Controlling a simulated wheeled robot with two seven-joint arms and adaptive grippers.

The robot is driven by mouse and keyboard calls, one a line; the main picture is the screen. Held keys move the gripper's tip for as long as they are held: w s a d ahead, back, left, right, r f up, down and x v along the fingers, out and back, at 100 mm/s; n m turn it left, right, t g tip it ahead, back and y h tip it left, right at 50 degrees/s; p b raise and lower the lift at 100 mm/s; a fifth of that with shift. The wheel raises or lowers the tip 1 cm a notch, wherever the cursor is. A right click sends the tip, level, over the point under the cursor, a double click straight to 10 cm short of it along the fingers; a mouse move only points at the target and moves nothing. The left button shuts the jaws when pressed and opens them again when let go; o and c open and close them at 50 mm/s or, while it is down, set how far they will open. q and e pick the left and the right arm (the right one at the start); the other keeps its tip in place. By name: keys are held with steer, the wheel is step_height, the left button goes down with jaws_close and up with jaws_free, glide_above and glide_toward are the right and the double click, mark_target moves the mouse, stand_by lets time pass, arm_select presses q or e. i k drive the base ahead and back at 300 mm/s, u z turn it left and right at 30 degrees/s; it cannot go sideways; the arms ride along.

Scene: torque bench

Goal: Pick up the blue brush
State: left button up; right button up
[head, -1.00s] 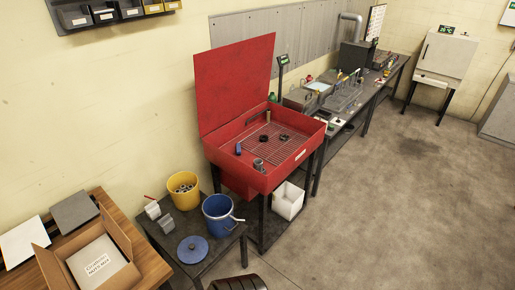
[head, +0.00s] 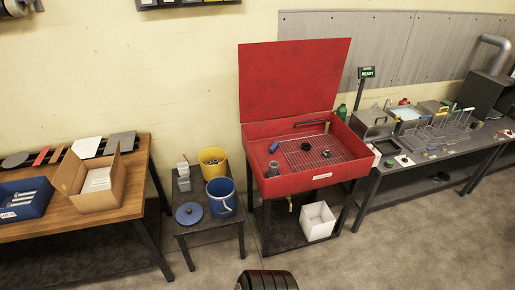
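A small blue object (head: 274,146), which looks like the blue brush, is inside the red wash basin (head: 315,182), near its left wall. It is too small to make out bristles or handle clearly. The basin's red lid (head: 293,88) stands open at the back.
In the basin, a grey cylinder (head: 272,168) and dark parts sit by a wire grate (head: 305,158). A low table (head: 215,230) with yellow (head: 213,166) and blue (head: 221,205) buckets stands left. A white bin (head: 318,222) is below.

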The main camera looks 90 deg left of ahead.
mark_target(275, 146)
steer(key=u, duration=0.85)
steer(key=i, duration=0.95)
steer(key=u, duration=1.15)
